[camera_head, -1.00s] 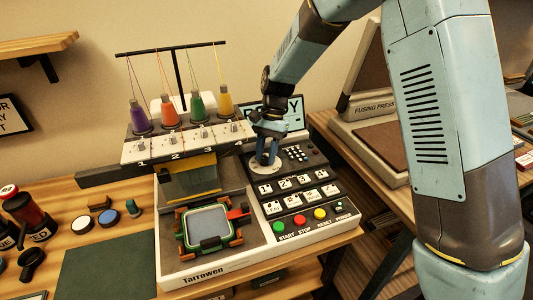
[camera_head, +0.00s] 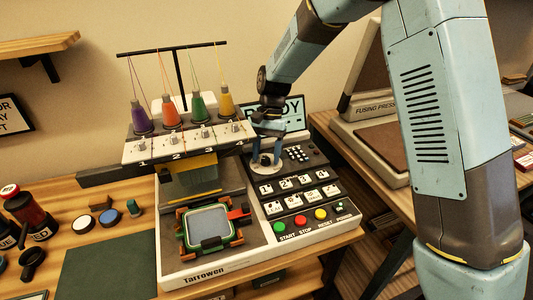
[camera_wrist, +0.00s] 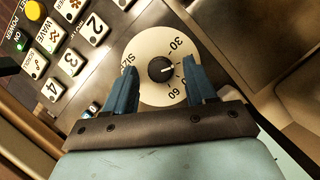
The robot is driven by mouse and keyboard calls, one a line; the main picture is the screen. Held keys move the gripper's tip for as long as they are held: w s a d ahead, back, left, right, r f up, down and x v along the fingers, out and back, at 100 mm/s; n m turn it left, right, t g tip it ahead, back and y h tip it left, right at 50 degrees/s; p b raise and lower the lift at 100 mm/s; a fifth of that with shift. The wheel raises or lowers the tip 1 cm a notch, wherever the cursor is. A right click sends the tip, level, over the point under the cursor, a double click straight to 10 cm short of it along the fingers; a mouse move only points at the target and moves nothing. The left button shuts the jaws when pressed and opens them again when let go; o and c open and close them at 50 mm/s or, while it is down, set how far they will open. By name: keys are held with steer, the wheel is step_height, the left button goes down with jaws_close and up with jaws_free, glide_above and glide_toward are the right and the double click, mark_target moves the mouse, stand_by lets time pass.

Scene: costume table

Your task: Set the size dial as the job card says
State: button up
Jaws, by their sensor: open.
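The size dial is a cream disc (camera_wrist: 150,52) with a dark knob (camera_wrist: 161,69) at its centre. In the wrist view its ring reads SIZE, 30 and 60, with other marks hidden behind a finger. A light line on the knob points roughly between 30 and 60; I cannot tell the exact mark. My gripper (camera_wrist: 163,92) is open, with its two blue fingers on either side of the knob, apart from it. In the head view my gripper (camera_head: 267,160) is over the dial on the machine's panel, and it hides most of the dial. No job card is readable.
The embroidery machine (camera_head: 190,275) has numbered and picture buttons (camera_head: 296,202) below the dial. Start, stop and reset buttons (camera_head: 300,221) sit at its front. A display (camera_head: 292,108) stands behind my gripper. Thread cones (camera_head: 197,101) stand to the left. A fusing press (camera_head: 375,140) is at right.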

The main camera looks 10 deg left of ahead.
steer(key=v, duration=1.3)
steer(key=shift+r, duration=0.3)
steer(key=shift+w, duration=0.1)
steer(key=s+d+r+t, duration=0.2)
steer(key=d+r, duration=0.2)
steer(key=d, duration=0.3)
steer(key=s+d+r+t+y, duration=0.1)
steer(key=s+d+r, duration=0.25)
steer(key=d, duration=0.35)
steer(key=s+d+r+t, duration=0.2)
steer(key=d+r, duration=0.2)
steer(key=d, duration=0.3)
steer(key=s+d+t+h, duration=0.1)
steer(key=s+d+t, duration=0.4)
steer(key=s+d, duration=1)
steer(key=shift+s+d+n, duration=0.2)
steer(key=shift+s+n, duration=0.1)
steer(key=shift+s, duration=0.6)
